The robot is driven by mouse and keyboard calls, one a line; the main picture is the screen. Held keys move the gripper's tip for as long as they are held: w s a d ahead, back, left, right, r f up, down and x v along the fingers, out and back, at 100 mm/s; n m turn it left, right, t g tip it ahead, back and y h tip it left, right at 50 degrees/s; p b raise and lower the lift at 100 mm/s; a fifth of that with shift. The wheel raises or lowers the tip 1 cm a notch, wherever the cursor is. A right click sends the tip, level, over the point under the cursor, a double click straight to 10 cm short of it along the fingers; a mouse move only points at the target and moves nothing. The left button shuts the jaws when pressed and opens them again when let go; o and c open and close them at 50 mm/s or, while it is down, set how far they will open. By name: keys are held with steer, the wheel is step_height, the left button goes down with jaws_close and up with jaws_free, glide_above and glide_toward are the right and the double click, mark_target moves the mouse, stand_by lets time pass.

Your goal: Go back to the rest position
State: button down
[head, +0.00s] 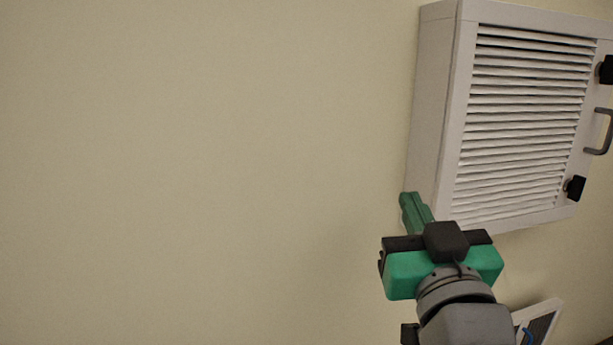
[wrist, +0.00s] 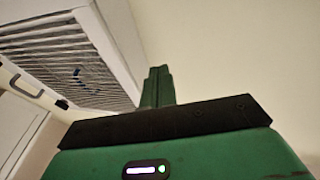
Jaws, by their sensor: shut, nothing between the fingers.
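My gripper (head: 413,208) is green and black and shows at the lower right of the head view. Its green fingers point up and are together, with nothing held between them. The fingers also show in the wrist view (wrist: 157,87), above the black bar and green gripper body. In the head view the fingertips appear beside the lower left corner of a white louvred cabinet (head: 432,110). I cannot tell whether they touch it.
The cabinet is on the beige wall (head: 200,170), with a grey handle (head: 603,132) and black latches on its right. Below it, partly behind my arm, is a white-framed object (head: 548,312) with a blue part. The wall to the left is bare.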

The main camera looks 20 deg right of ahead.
steer(key=s+a+r+t+y+p, duration=0.1)
steer(key=s+a+r+y, duration=0.1)
steer(key=a, duration=0.6)
steer(key=s+a+r+n+t+y+p, duration=0.1)
steer(key=s+a+r+t+y, duration=0.1)
steer(key=s+a, duration=0.3)
steer(key=s+a+r+n+t+y+p, duration=0.1)
steer(key=s+a+r+y, duration=0.1)
steer(key=a, duration=1)
steer(key=shift+s+a+r, duration=0.35)
steer(key=shift+s+r, duration=0.25)
steer(key=shift+s, duration=0.65)
